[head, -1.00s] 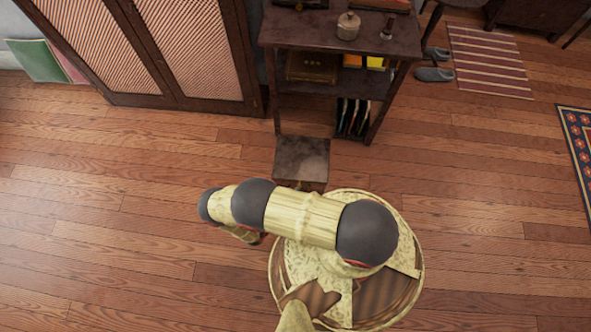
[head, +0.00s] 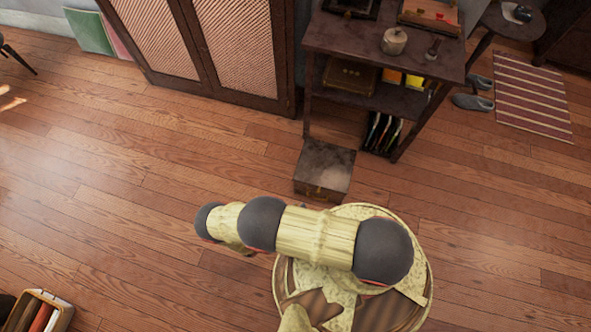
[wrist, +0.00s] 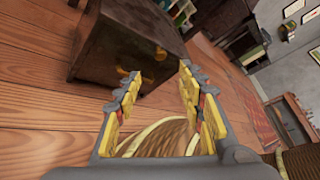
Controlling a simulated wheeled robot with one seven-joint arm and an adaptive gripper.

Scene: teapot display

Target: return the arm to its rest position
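My arm (head: 315,235) lies folded over my round base in the head view, its far end pointing left. In the wrist view my gripper (wrist: 155,76) is open. Its two fingers with yellow pads stand apart, and nothing is held between them. My gripper's fingers are not visible in the head view. A dark wooden box (wrist: 120,45) with brass fittings is just beyond the fingertips in the wrist view, apart from them as far as I can tell. What seems to be the same box (head: 325,168) stands on the floor in the head view.
A dark shelf unit (head: 330,38) holds a small lidded pot (head: 394,41) and books. A louvred cabinet (head: 235,60) stands left of it. A crate (head: 60,318) is at the lower left. The wooden floor (head: 140,210) at left is clear. A striped rug (head: 530,95) lies right.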

